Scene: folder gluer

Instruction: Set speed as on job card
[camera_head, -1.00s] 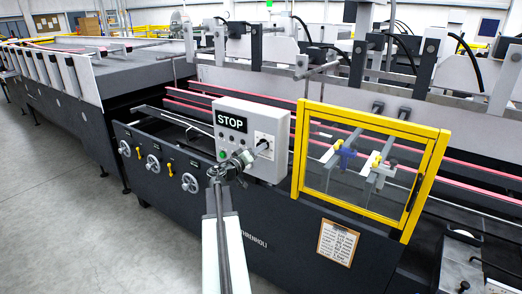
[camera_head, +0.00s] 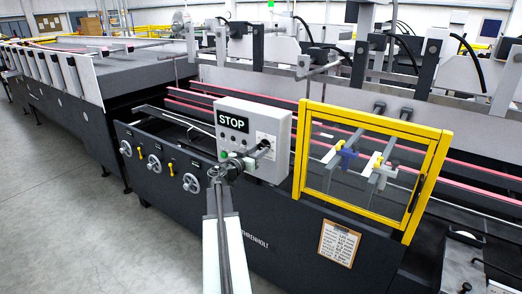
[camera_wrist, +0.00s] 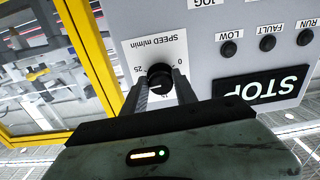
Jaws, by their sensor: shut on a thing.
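The speed knob (camera_wrist: 159,80) is a black round dial on a white plate marked "SPEED m/min" (camera_wrist: 150,52) in the wrist view, which shows it upside down. Numbers 0 and 25 show beside the knob; others are partly hidden by the fingers. My gripper (camera_wrist: 160,88) has its two fingers on either side of the knob, shut on it. In the head view my gripper (camera_head: 262,147) reaches the right part of the grey control box (camera_head: 226,106). The job card (camera_head: 338,243) is a paper sheet on the machine front below the yellow guard; its writing is too small to read.
The box carries a STOP sign (camera_head: 231,121), also in the wrist view (camera_wrist: 262,88), and LOW, FAULT and RUN lamps (camera_wrist: 267,43). The yellow-framed guard (camera_head: 297,150) stands just right of the box. Handwheels (camera_head: 191,183) line the machine front. Grey floor at left is clear.

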